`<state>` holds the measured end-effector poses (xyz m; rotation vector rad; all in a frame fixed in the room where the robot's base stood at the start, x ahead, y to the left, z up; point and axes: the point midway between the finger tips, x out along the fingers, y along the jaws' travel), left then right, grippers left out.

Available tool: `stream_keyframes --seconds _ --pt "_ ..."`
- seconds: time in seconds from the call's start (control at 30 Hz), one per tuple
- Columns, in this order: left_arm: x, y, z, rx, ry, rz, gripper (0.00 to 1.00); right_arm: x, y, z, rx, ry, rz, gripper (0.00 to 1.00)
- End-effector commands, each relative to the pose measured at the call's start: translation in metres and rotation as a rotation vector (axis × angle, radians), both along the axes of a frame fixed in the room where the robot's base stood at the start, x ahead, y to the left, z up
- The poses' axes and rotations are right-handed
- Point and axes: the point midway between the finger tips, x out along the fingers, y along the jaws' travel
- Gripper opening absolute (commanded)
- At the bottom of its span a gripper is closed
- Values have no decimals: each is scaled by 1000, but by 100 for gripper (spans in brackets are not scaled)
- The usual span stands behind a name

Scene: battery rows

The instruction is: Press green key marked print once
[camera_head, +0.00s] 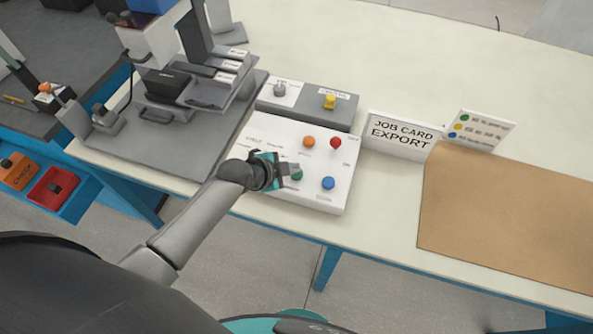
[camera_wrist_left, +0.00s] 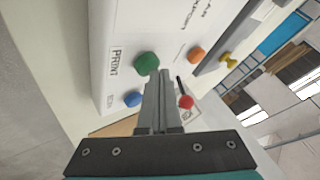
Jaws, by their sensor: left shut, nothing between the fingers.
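The green key (camera_wrist_left: 146,63) stands on a white key panel (camera_head: 335,194), beside the printed word PRINT in the left wrist view. In the head view the green key (camera_head: 297,176) is partly covered by my left gripper (camera_head: 293,168). My left gripper is shut and empty, and in the left wrist view its fingertips (camera_wrist_left: 160,74) lie close beside the green key. I cannot tell whether they touch it. A blue key (camera_head: 328,183), an orange key (camera_head: 309,142) and a red key (camera_head: 336,142) are on the same panel. My right gripper is not in view.
A grey box with a yellow knob (camera_head: 330,101) stands behind the panel. A sign reading JOB CARD EXPORT (camera_head: 402,136) and a colour legend card (camera_head: 480,131) stand to the right. A brown mat (camera_head: 505,215) lies at the right. A grey fixture (camera_head: 180,150) is at the left.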

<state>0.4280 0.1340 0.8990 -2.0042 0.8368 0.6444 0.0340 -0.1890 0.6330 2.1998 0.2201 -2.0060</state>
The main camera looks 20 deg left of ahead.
Motion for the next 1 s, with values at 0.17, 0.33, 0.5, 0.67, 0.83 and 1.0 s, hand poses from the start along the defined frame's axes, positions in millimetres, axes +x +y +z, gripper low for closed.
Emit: stream_keyframes --seconds 0.17,0.33,0.5,0.67,0.83,1.0 --pt "0 0 -3 1 0 1 0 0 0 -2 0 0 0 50" --pt "0 0 -5 1 0 0 0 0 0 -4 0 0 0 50" --pt "0 0 -6 1 1 -1 0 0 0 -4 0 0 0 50" --pt "0 0 -6 1 2 -1 0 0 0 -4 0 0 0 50" --pt "-1 0 -3 2 2 -1 0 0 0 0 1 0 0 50" --pt "-1 0 8 1 2 -1 0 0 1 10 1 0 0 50"
